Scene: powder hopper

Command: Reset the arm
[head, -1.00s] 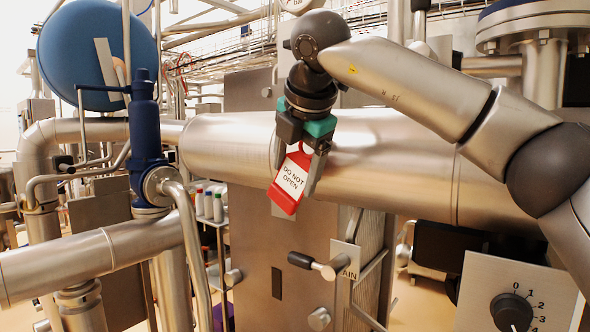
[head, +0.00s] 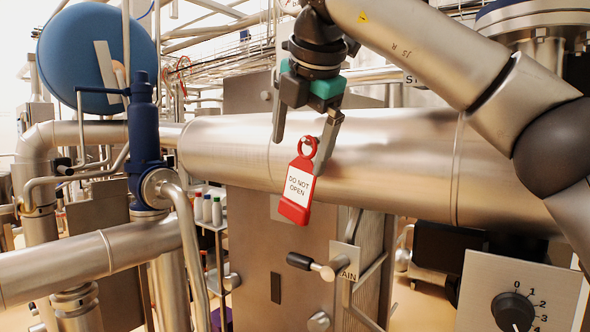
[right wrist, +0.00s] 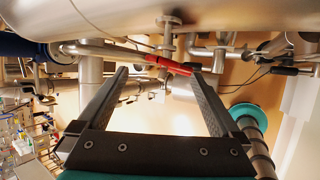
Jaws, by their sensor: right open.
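My right gripper (head: 299,155) is open in the head view, with its fingers spread and pointing down in front of the large steel pipe. A red tag (head: 296,212) with a white "DO NOT OPEN" label hangs slightly tilted just below the fingers. Its ring is beside the right-hand fingertip; I cannot tell whether they touch. What the tag hangs from is not clear. In the right wrist view the red tag (right wrist: 168,64) shows nearly edge-on past the open fingertips. My left gripper is not in view.
A large horizontal steel pipe (head: 400,160) runs behind the tag. A black-handled lever (head: 312,265) sticks out below. A blue valve (head: 144,140) stands at left, and a numbered dial panel (head: 515,300) is at lower right.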

